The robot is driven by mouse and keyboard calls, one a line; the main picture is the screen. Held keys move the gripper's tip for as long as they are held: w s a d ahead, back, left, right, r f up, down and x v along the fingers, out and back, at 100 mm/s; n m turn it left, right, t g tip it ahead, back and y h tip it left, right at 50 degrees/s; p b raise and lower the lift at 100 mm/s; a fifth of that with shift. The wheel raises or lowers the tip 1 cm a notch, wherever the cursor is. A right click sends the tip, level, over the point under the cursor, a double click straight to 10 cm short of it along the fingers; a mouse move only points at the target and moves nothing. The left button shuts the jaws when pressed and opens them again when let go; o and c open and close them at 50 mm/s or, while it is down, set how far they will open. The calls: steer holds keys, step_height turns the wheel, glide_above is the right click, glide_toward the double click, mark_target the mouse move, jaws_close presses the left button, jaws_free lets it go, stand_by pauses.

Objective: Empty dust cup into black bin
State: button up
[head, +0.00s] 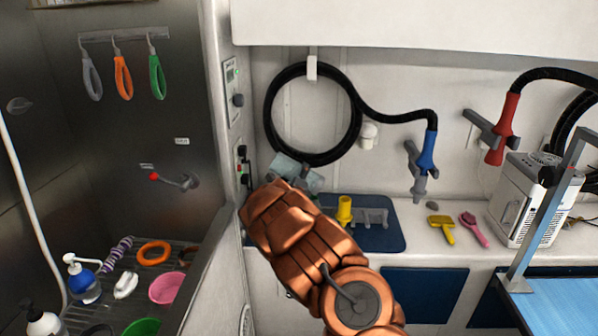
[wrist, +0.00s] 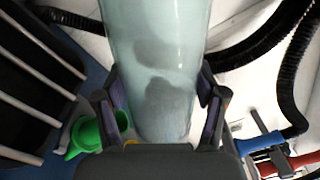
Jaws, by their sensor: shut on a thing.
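The dust cup (wrist: 158,45) is a pale, see-through container with grey dust patches inside. It fills the middle of the wrist view and also shows in the head view (head: 297,168), partly behind my arm. My gripper (wrist: 157,88) is shut on the cup, with one finger on each side. In the head view my gripper (head: 288,180) is by the back wall, above the left part of the counter, and mostly hidden by my copper arm. I cannot make out the black bin for certain in either view.
A blue mat (head: 393,238) with a yellow piece (head: 345,208) lies on the counter. A yellow brush (head: 441,228), a pink brush (head: 473,229) and a white machine (head: 524,200) stand right. A black hose (head: 268,115) hangs behind. The wrist view shows a green item (wrist: 88,135) and a dark, barred thing (wrist: 35,75).

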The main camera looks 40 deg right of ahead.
steer(key=n, duration=0.2)
steer(key=f+n+p, duration=0.1)
steer(key=n, duration=0.1)
steer(key=n+b, duration=0.1)
steer(key=f+n+b, duration=0.1)
steer(key=n, duration=0.1)
steer(key=n+b, duration=0.1)
steer(key=shift+f+n+b, duration=0.3)
steer(key=shift+b, duration=0.1)
steer(key=shift+f+n+b, duration=0.2)
steer(key=shift+n+b, duration=0.65)
steer(key=shift+n, duration=0.35)
